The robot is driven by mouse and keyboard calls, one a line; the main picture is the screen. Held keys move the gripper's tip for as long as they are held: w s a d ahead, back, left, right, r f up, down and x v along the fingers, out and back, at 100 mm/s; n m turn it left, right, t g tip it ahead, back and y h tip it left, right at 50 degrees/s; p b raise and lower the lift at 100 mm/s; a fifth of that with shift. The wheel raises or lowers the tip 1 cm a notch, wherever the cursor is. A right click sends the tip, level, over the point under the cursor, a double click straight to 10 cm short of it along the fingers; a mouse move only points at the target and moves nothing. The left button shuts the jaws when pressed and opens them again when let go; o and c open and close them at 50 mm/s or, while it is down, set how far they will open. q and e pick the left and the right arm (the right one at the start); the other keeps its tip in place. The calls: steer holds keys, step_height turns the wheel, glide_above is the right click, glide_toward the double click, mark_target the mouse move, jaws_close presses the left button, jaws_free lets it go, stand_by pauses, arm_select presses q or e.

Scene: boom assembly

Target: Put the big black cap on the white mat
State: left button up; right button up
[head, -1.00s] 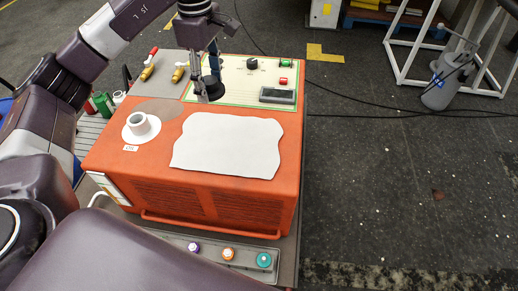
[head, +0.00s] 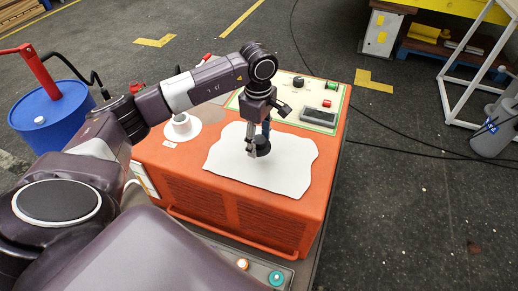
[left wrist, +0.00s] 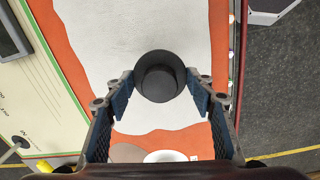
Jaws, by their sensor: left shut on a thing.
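The big black cap (head: 263,147) is held by my left gripper (head: 257,150) over the middle of the white mat (head: 228,156). In the left wrist view the round black cap (left wrist: 160,77) sits between the blue-padded fingertips of my left gripper (left wrist: 162,84), with the white mat (left wrist: 110,40) behind it. I cannot tell whether the cap touches the mat or hangs just above it. The mat lies flat on top of the orange machine (head: 165,155). My right gripper is not in view.
A white cup-like piece (head: 181,124) stands on a round white base left of the mat. A black knob (head: 298,82) and a display (head: 319,115) are on the panel behind. A blue drum (head: 55,122) stands at the left. Floor to the right is mostly clear.

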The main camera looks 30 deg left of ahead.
mark_target(259, 150)
arm_select(q)
step_height(259, 150, down, 4)
steer(key=shift+f+p, duration=0.1)
steer(key=shift+p, duration=0.2)
steer(key=shift+f, duration=0.2)
steer(key=o, duration=0.9)
steer(key=shift+c, duration=0.2)
steer(key=o, duration=0.3)
steer(key=shift+o, duration=0.2)
steer(key=shift+r, duration=0.3)
step_height(259, 150, up, 10)
steer(key=shift+s+r+b, duration=0.1)
steer(key=shift+r+b, duration=0.15)
steer(key=shift+b, duration=0.75)
steer(key=shift+r, duration=0.65)
